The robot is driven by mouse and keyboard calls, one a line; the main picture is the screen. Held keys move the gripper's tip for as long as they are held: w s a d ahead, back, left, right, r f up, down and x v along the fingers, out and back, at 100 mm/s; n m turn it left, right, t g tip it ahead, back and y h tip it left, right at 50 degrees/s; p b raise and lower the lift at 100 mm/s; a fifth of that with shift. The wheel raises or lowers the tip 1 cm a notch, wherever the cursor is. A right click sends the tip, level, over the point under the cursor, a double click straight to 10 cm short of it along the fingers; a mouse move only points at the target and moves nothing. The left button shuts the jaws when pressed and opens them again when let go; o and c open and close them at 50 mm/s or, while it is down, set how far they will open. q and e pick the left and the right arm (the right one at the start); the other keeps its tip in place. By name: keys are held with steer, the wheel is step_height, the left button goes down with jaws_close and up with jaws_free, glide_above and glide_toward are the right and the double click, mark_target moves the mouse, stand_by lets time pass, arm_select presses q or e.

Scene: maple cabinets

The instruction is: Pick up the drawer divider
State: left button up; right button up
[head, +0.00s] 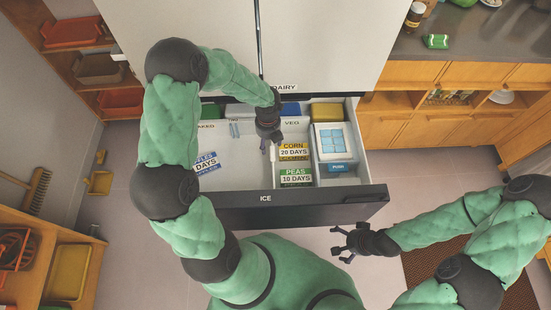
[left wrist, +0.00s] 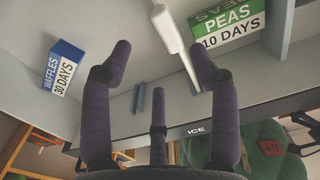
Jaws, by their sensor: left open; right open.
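The drawer divider appears to be the thin white panel (left wrist: 172,30), seen nearly edge-on in the left wrist view inside the open freezer drawer (head: 240,178). In the head view its top edge (head: 272,152) shows just below my left gripper (head: 268,140), which hides part of it. My left gripper is open, fingers pointing into the drawer. In the left wrist view the panel runs between the spread fingers (left wrist: 162,50), nearer the right one; I cannot tell whether they touch. My right gripper (head: 341,245) is open and empty, outside the drawer at the front.
A waffles box (head: 206,163) lies left of the panel. Corn (head: 294,152) and peas (head: 295,177) boxes lie to its right. Pale blue slots (left wrist: 137,98) show on the drawer wall. The drawer front (head: 320,203) is a raised edge.

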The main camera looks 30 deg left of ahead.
mark_target(271, 152)
arm_select(q)
steer(key=f+b, duration=0.1)
steer(key=f, duration=0.2)
steer(key=f+b, duration=0.2)
steer(key=f, duration=0.2)
steer(key=f+b, duration=0.1)
steer(key=f, duration=0.2)
steer(key=shift+w+d+f+b, duration=0.2)
steer(key=shift+d+f+b, duration=0.1)
steer(key=shift+b, duration=0.1)
jaws_close()
